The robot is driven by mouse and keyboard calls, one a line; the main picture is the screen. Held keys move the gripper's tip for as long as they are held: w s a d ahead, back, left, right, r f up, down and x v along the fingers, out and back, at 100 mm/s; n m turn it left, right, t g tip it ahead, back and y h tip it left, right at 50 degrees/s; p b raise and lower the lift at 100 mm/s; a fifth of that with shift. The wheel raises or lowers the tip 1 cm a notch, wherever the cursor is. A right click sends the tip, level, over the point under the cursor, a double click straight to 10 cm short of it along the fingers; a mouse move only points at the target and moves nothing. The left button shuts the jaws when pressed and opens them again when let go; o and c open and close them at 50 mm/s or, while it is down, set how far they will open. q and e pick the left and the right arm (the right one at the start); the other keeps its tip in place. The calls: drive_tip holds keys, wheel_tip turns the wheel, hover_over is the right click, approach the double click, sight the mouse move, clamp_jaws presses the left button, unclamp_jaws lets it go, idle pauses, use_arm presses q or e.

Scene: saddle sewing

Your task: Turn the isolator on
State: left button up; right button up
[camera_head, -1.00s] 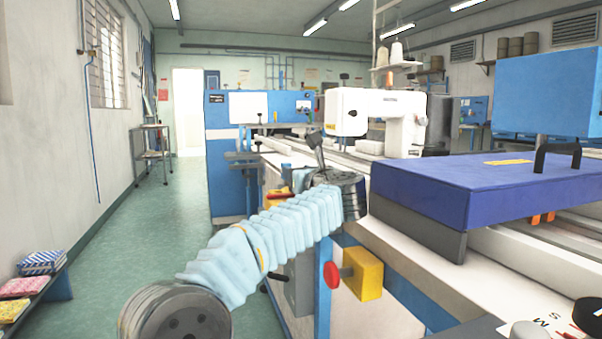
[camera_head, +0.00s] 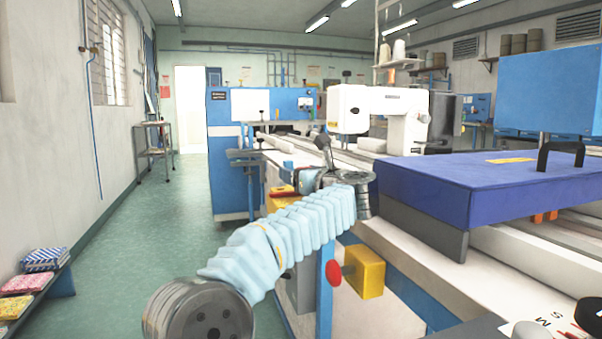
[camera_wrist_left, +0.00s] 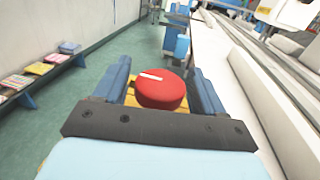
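The isolator is a yellow box (camera_head: 284,201) with a red rotary knob (camera_wrist_left: 162,90) that carries a white line. In the head view it sits on the machine's side, partly hidden behind my left gripper (camera_head: 300,180). In the left wrist view, my left gripper (camera_wrist_left: 160,76) is open, with one blue finger on each side of the red knob. Gaps show between the knob and the fingers, so it is not clamped. The white line lies nearly crosswise in this view. My right gripper does not show.
A second yellow box (camera_head: 364,273) with a red button (camera_head: 333,273) is on the near side of the machine, below my left arm. A blue cover (camera_head: 480,185) lies on the table at right. The green aisle floor (camera_head: 150,220) is clear at left.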

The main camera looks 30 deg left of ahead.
use_arm(q)
drive_tip(key=shift+s+r, duration=0.1)
drive_tip(key=shift+r, duration=0.05)
drive_tip(key=b+v, duration=0.1)
drive_tip(key=v, duration=1.2)
drive_tip(key=shift+d+b, duration=0.35)
drive_tip(key=shift+s, duration=0.1)
